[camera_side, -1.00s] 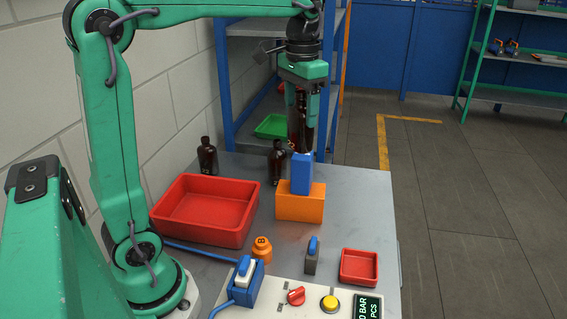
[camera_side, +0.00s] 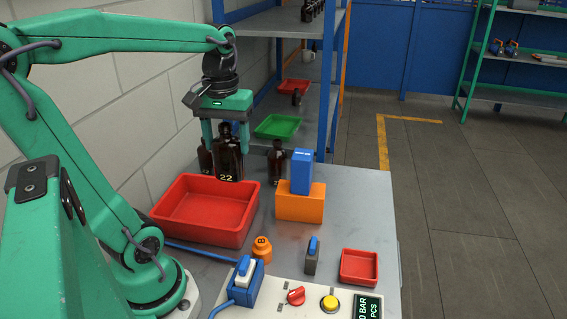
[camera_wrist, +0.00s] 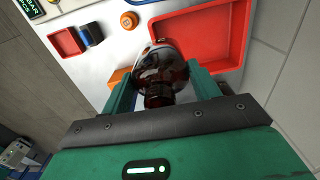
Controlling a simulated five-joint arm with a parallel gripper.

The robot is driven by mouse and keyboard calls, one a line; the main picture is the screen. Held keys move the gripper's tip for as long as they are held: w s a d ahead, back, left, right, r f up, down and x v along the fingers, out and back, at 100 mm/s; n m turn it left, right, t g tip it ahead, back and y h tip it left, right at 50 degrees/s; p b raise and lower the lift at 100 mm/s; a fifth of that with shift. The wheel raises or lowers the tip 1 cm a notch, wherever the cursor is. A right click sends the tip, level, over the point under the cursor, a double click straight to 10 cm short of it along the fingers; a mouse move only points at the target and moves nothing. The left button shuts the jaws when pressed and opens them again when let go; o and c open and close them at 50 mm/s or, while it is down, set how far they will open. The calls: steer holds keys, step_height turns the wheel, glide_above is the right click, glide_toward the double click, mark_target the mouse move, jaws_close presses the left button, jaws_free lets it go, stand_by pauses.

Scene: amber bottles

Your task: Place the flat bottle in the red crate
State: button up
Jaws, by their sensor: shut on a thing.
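My gripper (camera_side: 226,140) is shut on a dark amber bottle (camera_side: 228,160) marked 22, held upright just behind the red crate (camera_side: 245,222) in the side view. In the wrist view my gripper (camera_wrist: 160,92) has a finger on each side of the bottle (camera_wrist: 158,75), whose neck points toward the camera. The large red crate is empty where I can see into it, and it also shows in the wrist view (camera_wrist: 238,35), beyond the bottle. I cannot tell how high the bottle hangs above the table.
Two more amber bottles stand behind, one (camera_side: 204,158) partly hidden left of my gripper and one (camera_side: 277,165) to the right. A blue box (camera_side: 301,172) sits on an orange block (camera_side: 300,206). An orange weight (camera_side: 262,250) and a small red tray (camera_side: 359,282) lie nearer.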

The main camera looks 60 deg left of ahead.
mark_target(230, 172)
step_height(230, 172, down, 8)
steer(key=shift+f, duration=0.1)
steer(key=s+a+f, duration=0.3)
steer(key=a+f, duration=0.8)
stand_by(1.2)
steer(key=shift+a+f, duration=0.1)
steer(key=shift+f, duration=0.05)
steer(key=o, duration=1.1)
steer(key=shift+c, duration=0.2)
step_height(230, 172, up, 12)
